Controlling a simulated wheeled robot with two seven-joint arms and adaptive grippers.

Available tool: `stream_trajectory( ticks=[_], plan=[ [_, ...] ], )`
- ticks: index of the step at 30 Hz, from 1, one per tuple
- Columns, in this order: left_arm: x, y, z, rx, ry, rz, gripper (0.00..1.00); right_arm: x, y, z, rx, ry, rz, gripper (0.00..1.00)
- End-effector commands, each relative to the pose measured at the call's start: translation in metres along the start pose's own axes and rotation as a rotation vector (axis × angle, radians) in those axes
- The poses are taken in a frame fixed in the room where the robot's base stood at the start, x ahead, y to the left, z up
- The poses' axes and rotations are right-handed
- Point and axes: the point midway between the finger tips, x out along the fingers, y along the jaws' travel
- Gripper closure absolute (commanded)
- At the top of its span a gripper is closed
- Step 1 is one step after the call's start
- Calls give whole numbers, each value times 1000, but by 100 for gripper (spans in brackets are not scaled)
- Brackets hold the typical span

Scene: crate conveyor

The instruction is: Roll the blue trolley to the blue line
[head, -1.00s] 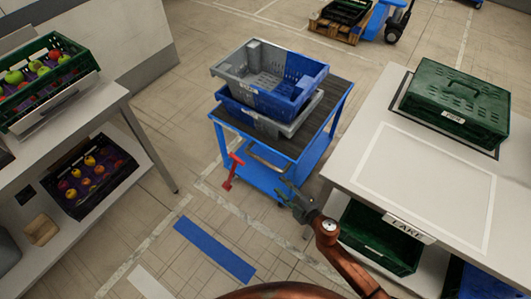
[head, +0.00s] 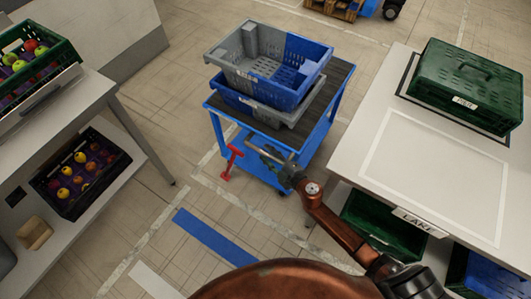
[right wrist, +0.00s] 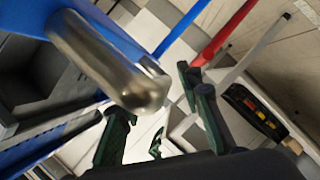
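The blue trolley (head: 262,145) stands in the middle of the head view, carrying two stacked grey-and-blue crates (head: 268,68). Its metal handle (head: 263,152) is on the near side, beside a red lever (head: 230,162). The blue line (head: 214,238) lies on the floor nearer to me, apart from the trolley. My right gripper (head: 275,163) is at the handle. In the right wrist view, the gripper (right wrist: 158,112) has its green fingers apart, with the handle (right wrist: 105,62) close in front of them; contact cannot be told. My left gripper is not in view.
A white table (head: 345,172) with a green lidded crate (head: 465,85) stands close to the trolley's right. A shelf unit (head: 100,92) with fruit crates is at the left. Floor between the trolley and the blue line looks clear.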

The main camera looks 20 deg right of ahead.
Motion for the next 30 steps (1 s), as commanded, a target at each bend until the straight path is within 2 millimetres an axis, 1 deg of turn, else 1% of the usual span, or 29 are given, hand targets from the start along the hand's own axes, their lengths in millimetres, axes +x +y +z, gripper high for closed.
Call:
stream_trajectory(
  ticks=[3, 11, 25, 30],
  plan=[
    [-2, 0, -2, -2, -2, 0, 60, 7, 0, 0, 1, 1, 0, 67],
    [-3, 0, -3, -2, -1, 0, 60, 8, 0, -2, 0, 3, -1, 67],
    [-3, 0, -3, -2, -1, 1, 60, 8, 0, -3, 0, 4, -2, 99],
    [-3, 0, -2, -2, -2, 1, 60, 8, 0, -3, 0, 4, -2, 100]
  ],
)
